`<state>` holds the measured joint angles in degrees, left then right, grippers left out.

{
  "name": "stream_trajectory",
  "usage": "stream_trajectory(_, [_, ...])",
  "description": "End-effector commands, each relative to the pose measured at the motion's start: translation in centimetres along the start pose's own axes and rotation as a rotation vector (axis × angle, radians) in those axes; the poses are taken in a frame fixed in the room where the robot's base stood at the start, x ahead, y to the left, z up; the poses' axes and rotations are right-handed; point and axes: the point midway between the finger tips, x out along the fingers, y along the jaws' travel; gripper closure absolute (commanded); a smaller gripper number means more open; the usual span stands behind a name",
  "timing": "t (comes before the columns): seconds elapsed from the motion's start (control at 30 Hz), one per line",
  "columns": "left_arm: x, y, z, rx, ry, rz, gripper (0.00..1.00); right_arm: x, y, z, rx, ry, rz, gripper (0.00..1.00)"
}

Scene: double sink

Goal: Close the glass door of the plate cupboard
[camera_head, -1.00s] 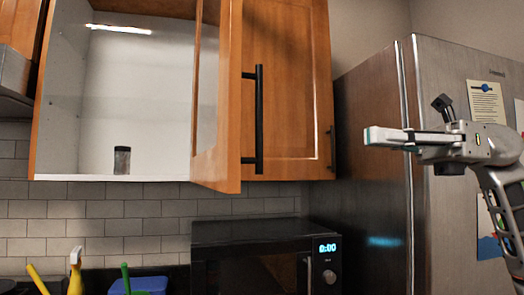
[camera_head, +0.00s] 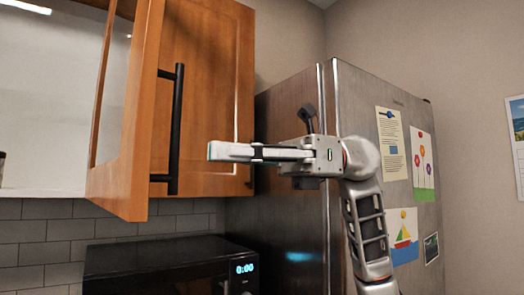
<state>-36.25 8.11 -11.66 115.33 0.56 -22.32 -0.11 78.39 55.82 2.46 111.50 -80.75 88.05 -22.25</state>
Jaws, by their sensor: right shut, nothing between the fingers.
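The plate cupboard (camera_head: 50,105) is at the upper left, with a white interior. Its wood-framed glass door (camera_head: 141,110) stands open, swung out toward me, with a black bar handle (camera_head: 176,130) on its face. My right gripper (camera_head: 212,151) is shut and empty. It points left and shows to the right of the handle, in front of the neighbouring closed wooden door (camera_head: 215,85). I cannot tell its exact distance from the door. My left gripper is not in view.
A black microwave (camera_head: 165,268) with a lit clock stands below the cupboard. A steel fridge (camera_head: 365,110) with papers on it stands behind my right arm. A dark jar edge (camera_head: 2,167) shows in the cupboard at the left edge.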

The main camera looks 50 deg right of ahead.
Motion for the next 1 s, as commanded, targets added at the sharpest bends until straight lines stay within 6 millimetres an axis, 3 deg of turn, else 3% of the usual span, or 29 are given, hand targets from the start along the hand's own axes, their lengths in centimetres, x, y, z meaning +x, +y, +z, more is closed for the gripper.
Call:
stream_trajectory(0.1, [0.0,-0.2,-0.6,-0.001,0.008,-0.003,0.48,1.7,0.1,0.1,-0.003,-0.001,0.003,1.00])
stream_trajectory(0.3, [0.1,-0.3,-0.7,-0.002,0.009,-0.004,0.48,3.2,0.0,0.1,0.000,-0.001,0.002,1.00])
stream_trajectory(0.77, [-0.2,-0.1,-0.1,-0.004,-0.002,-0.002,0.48,3.4,0.0,0.0,0.001,0.000,0.001,1.00])
stream_trajectory(1.0, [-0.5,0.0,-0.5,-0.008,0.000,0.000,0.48,4.6,0.0,0.1,0.000,0.001,-0.002,1.00])
